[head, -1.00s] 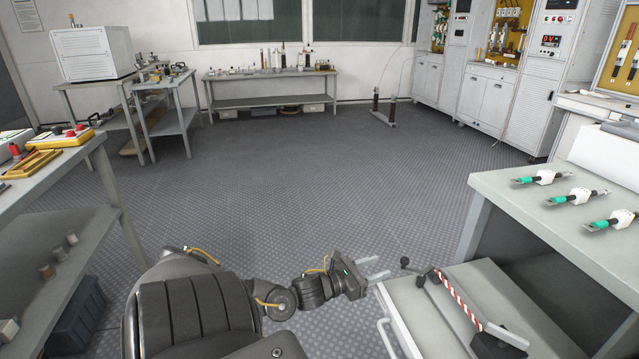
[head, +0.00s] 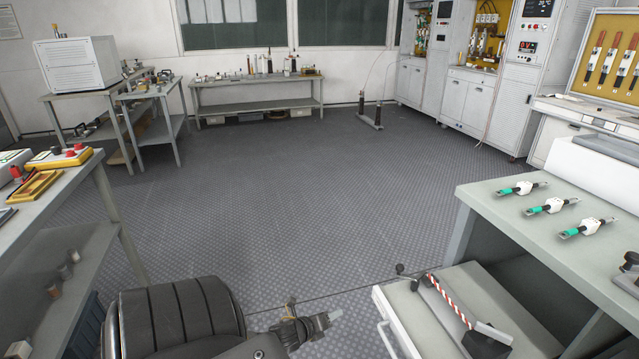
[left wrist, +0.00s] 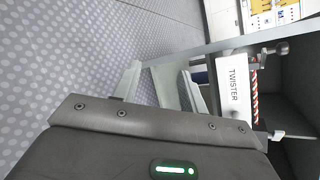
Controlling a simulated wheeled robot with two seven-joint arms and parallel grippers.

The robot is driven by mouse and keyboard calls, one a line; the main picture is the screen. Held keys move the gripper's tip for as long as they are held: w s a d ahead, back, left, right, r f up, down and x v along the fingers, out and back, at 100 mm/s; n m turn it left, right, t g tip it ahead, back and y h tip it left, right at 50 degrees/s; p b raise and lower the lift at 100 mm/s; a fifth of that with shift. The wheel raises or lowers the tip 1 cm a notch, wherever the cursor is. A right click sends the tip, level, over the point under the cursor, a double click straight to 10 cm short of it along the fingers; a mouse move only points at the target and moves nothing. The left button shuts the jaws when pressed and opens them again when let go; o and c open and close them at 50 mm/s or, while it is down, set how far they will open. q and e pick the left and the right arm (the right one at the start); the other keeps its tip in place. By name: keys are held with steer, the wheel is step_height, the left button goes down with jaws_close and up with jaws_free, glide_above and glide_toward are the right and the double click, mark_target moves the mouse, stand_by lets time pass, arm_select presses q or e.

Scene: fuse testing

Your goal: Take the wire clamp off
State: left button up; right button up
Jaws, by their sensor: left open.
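A twisting device with a red-and-white striped bar (head: 449,299), a black-knobbed lever (head: 400,269) and a black block (head: 486,342) sits on the grey, drawer-like tray (head: 400,315) at lower right. A white part lettered "TWISTER" shows in the left wrist view (left wrist: 234,85). I cannot tell which piece is the wire clamp. My left gripper (head: 325,322) is open and empty, left of the tray and apart from it. Its two fingers also show in the left wrist view (left wrist: 160,88). My right gripper is not in view.
Several green-ended fuses (head: 550,206) lie on the right bench (head: 490,205). A dark handle (head: 629,262) shows at the right edge. A left bench (head: 80,180) carries yellow devices (head: 58,158). The floor (head: 250,200) between is clear. Cabinets (head: 465,95) stand behind.

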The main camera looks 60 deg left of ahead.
arm_select(q)
steer(key=shift+s+f+n+g+p, duration=0.3)
steer(key=shift+s+f+n+g, duration=0.2)
steer(key=shift+s+f+n, duration=0.55)
steer(key=shift+s, duration=0.15)
